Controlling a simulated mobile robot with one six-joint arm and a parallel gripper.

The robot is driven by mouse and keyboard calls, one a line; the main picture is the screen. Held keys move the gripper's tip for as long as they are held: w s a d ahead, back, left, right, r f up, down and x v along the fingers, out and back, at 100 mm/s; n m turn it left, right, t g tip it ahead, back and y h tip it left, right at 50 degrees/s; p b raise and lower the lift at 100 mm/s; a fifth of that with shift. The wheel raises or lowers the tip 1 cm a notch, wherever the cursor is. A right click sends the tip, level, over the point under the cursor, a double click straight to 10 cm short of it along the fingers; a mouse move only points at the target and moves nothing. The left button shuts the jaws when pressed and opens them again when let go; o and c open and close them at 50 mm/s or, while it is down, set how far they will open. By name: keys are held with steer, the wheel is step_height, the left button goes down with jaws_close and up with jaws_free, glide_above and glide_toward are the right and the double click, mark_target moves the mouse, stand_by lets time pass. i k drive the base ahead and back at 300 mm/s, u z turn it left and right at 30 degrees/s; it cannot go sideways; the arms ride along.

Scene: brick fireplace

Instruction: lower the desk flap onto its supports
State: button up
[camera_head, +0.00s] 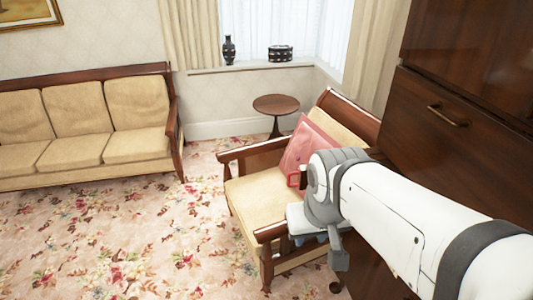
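The desk flap (440,140) is a dark, glossy wood panel on the tall cabinet at the right. It appears upright and closed against the cabinet front. A brass handle (448,116) sits near its upper edge. My white and grey arm reaches in from the lower right, in front of the cabinet's lower part. I cannot make out the fingers clearly. The flap's supports and lower part are hidden or out of frame.
An armchair (250,205) with a pink cushion (308,146) stands close behind my arm's end, beside the cabinet. A small round table (276,104) is by the window. A cream sofa (75,125) stands at the left. The floral carpet (130,235) is clear at lower left.

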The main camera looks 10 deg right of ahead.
mark_target(444, 143)
steer(key=u, duration=0.15)
steer(key=i, duration=0.8)
steer(key=z, duration=3)
steer(key=k, duration=0.5)
steer(key=i, duration=0.45)
